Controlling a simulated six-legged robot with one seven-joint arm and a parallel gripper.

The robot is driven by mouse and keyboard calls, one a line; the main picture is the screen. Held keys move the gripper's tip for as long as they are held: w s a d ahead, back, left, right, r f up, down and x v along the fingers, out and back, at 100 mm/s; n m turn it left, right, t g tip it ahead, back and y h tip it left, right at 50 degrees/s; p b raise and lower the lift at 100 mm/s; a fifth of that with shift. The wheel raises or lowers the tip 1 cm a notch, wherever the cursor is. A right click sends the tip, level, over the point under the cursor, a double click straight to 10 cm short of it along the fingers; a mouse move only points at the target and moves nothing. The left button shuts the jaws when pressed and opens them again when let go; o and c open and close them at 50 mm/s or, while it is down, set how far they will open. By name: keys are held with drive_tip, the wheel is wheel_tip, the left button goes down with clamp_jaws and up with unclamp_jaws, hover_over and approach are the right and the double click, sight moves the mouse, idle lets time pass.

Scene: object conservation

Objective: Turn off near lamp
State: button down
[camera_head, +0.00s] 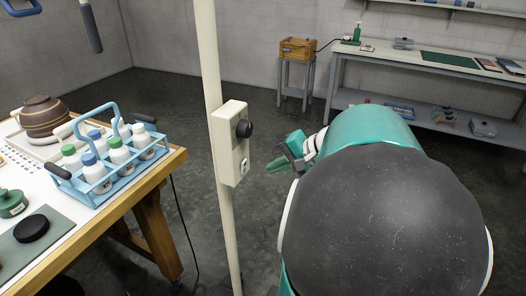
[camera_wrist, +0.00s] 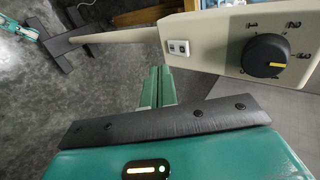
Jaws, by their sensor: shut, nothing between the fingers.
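A cream lamp pole (camera_head: 206,50) stands upright with a cream control box (camera_head: 229,160) on it; the lamp's head is out of view. The box has a black knob (camera_head: 244,129) and a small white switch (camera_head: 244,165) below it. In the wrist view the knob (camera_wrist: 266,56), with a yellow mark and small symbols around it, is at the right, and the switch (camera_wrist: 178,46) is left of it. My gripper (camera_head: 278,165) is to the right of the box in the head view, apart from it. Its green fingers (camera_wrist: 157,86) are shut and empty.
A workbench (camera_head: 95,228) at left holds a blue bottle carrier (camera_head: 108,170), a brown pot (camera_head: 43,115) and a black disc (camera_head: 31,228). A long table (camera_head: 385,58) and a stool with a wooden box (camera_head: 297,48) stand at the back. Grey floor lies between.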

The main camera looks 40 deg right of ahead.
sight(244, 161)
drive_tip(key=w, duration=0.1)
drive_tip(key=w+a+f, duration=0.1)
drive_tip(key=w, duration=0.3)
drive_tip(key=shift+a+f, duration=0.25)
drive_tip(key=shift+a, duration=0.15)
drive_tip(key=shift+w+a, duration=0.1)
drive_tip(key=shift+w, duration=0.3)
drive_tip(key=shift+r, duration=0.1)
drive_tip(key=shift+w+a+r, duration=0.1)
drive_tip(key=shift+w, duration=0.15)
drive_tip(key=shift+r, duration=0.8)
